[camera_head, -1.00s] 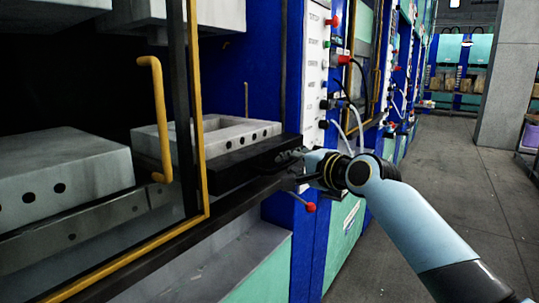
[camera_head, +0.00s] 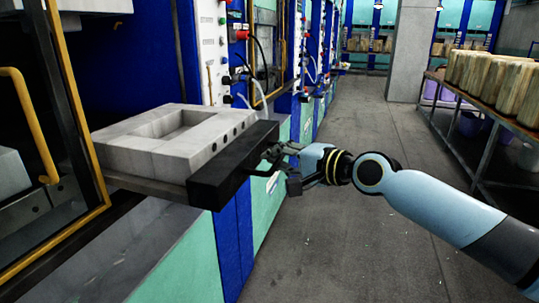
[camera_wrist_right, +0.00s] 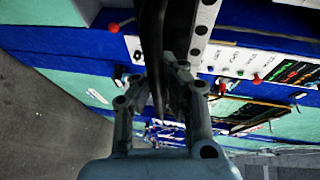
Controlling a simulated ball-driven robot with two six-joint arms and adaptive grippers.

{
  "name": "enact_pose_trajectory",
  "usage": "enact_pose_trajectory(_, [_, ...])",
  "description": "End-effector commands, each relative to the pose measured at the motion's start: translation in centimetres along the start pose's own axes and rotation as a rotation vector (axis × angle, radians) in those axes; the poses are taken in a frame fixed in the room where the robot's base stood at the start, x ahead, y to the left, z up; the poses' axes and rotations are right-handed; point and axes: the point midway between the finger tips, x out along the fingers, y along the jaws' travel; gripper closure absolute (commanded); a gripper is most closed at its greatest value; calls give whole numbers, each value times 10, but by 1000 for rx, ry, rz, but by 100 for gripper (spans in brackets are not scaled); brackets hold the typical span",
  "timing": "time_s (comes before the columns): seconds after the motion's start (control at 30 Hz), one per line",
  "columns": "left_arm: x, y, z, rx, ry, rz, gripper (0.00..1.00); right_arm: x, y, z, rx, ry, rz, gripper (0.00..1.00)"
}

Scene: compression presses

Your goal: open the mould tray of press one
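The mould tray (camera_head: 165,143) is a pale grey block with a square recess and a row of dark holes. It stands out of the press beyond the yellow-framed door, with a thick black bar (camera_head: 232,165) across its front. My right gripper (camera_head: 270,160) is at the outer face of this bar, its fingers closed on the tray's dark handle. In the right wrist view the fingers (camera_wrist_right: 163,95) lie on both sides of a dark upright piece, and their tips are partly hidden. My left gripper is in neither view.
The yellow-framed door (camera_head: 75,110) of the press is at the left. A white control panel (camera_head: 213,55) with coloured buttons is behind the tray. The grey floor (camera_head: 330,200) is clear to the right, up to a rack with wooden-looking blocks (camera_head: 495,75).

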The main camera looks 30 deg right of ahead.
Motion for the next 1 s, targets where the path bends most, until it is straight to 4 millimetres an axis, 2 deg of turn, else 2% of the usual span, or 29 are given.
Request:
enact_pose_trajectory(0.3, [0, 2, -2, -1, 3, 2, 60, 0, 0, 0, 0, 0, 0, 99])
enact_pose_trajectory(0.57, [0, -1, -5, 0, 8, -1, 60, 0, 0, 0, 0, 0, 1, 66])
enact_pose_trajectory(0.83, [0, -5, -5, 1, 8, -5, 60, -1, 1, 0, -1, 0, 1, 66])
enact_pose_trajectory(1.0, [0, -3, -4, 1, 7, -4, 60, -21, 2, 0, -6, 0, 6, 66])
